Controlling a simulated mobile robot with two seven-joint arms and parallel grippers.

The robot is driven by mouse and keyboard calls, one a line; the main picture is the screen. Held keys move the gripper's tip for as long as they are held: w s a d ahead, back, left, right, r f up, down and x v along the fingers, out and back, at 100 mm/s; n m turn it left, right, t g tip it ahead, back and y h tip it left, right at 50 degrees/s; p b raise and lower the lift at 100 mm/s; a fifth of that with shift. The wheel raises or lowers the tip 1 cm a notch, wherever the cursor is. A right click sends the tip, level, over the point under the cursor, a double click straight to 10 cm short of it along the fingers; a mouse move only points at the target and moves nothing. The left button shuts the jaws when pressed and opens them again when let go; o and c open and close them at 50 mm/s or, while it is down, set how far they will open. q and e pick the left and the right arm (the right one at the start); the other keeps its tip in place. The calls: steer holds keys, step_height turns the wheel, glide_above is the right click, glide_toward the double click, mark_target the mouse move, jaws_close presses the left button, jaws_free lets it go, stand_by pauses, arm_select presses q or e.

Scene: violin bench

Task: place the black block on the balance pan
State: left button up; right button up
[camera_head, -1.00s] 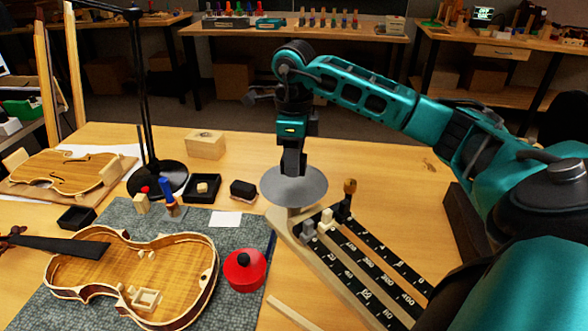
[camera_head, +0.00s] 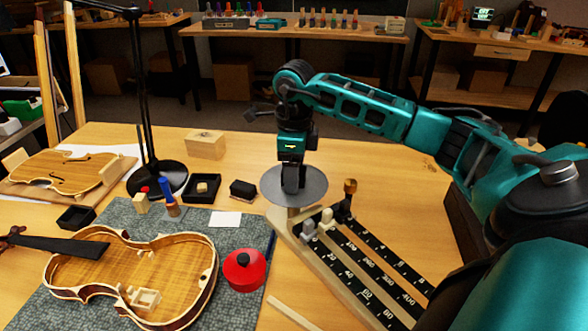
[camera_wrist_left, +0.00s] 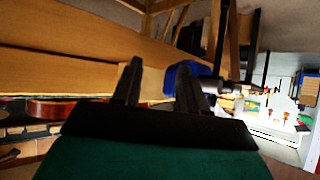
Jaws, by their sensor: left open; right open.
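The balance (camera_head: 283,228) stands at the table's middle, with a round grey pan (camera_head: 316,190) at its far end. My right gripper (camera_head: 293,188) points down over the middle of the pan, with its fingertips at or just above the surface. It is open, but the fingers look close together from this side, and I cannot tell whether anything is between them. A small black block (camera_head: 243,188) with a brownish lower edge lies on the table just left of the pan, apart from it. My left gripper (camera_wrist_left: 158,75) is open in the left wrist view and is outside the head view.
A black tray (camera_head: 213,193), a wooden block (camera_head: 206,145) and a lamp base (camera_head: 158,181) stand left of the pan. A red round tin (camera_head: 245,270) and an open violin body (camera_head: 130,280) lie in front. Table right of the pan is clear.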

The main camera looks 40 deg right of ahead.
steer(key=shift+r, duration=0.1)
step_height(320, 180, up, 12)
steer(key=shift+p, duration=0.45)
stand_by(0.5)
